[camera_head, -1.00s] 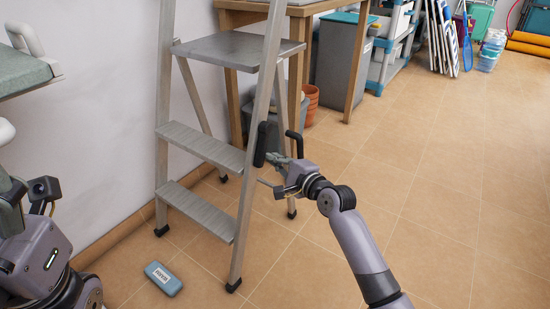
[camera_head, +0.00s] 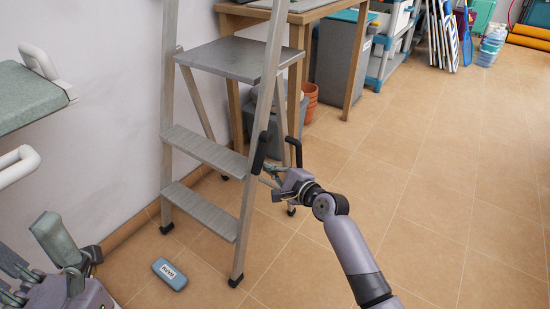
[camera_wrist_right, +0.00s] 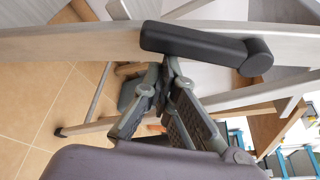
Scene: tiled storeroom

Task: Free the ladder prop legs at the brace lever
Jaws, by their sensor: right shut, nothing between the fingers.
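A grey metal stepladder (camera_head: 214,148) stands open on its legs by the wall. A black lever (camera_head: 260,152) sits on its right front rail and also shows large in the right wrist view (camera_wrist_right: 195,45). My right gripper (camera_head: 268,175) is shut and empty, its fingertips (camera_wrist_right: 170,70) close under the lever; I cannot tell whether they touch it. A black bent bar (camera_head: 294,151) stands just behind the gripper; its attachment is unclear. My left gripper (camera_head: 28,240) is at the lower left, away from the ladder, its fingers apart and partly cut off by the frame.
A blue-grey case with a label (camera_head: 170,273) lies on the floor in front of the ladder. A wooden table (camera_head: 355,60) and grey bin (camera_head: 335,60) stand behind. A green padded surface with white handles (camera_head: 30,98) is at left. Floor at right is clear.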

